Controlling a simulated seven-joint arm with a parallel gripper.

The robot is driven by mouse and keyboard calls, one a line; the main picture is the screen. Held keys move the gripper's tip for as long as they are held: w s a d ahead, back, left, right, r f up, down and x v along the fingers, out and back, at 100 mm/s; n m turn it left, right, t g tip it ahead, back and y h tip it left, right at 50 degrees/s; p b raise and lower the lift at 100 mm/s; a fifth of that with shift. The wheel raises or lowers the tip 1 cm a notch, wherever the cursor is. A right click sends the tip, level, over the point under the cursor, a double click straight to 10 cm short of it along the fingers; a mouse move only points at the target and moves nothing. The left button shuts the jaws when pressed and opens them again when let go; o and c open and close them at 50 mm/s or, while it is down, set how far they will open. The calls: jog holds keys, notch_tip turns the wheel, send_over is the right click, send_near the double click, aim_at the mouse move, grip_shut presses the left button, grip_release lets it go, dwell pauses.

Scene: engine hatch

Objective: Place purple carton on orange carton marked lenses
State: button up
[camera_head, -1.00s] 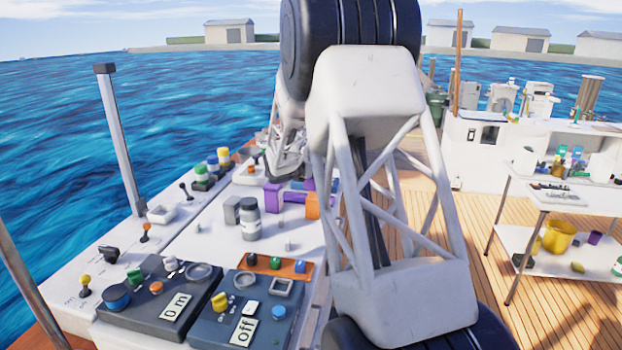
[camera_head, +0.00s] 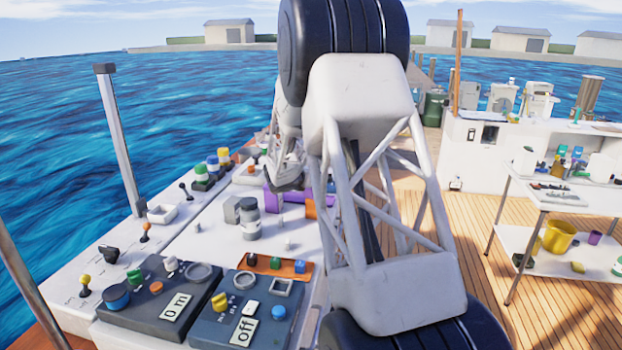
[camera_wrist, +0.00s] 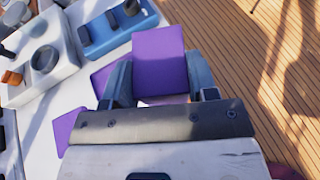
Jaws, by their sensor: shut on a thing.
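My gripper (camera_wrist: 160,85) is shut on a purple carton (camera_wrist: 158,55), which stands out between the two fingers in the wrist view. In the head view my gripper (camera_head: 290,182) is low over the white console top, largely hidden by my arm. An orange carton (camera_head: 311,208) stands just right of it; no marking on it can be read. More purple (camera_head: 272,200) shows below my gripper, and purple surfaces (camera_wrist: 70,130) lie left of the held carton in the wrist view.
A grey block (camera_head: 231,209) and a dark grey jar (camera_head: 250,218) stand left of the cartons. Control panels with knobs (camera_head: 165,300) fill the console's near end. A blue item (camera_wrist: 115,30) lies beyond the held carton. Wooden deck is on the right.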

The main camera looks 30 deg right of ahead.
jog(key=shift+f, duration=0.15)
jog(key=o, duration=1)
jog(key=shift+o, duration=0.2)
jog(key=shift+a+r, duration=0.1)
jog(key=shift+r, duration=0.1)
jog(key=v, duration=1.2)
jog(key=shift+s, duration=0.15)
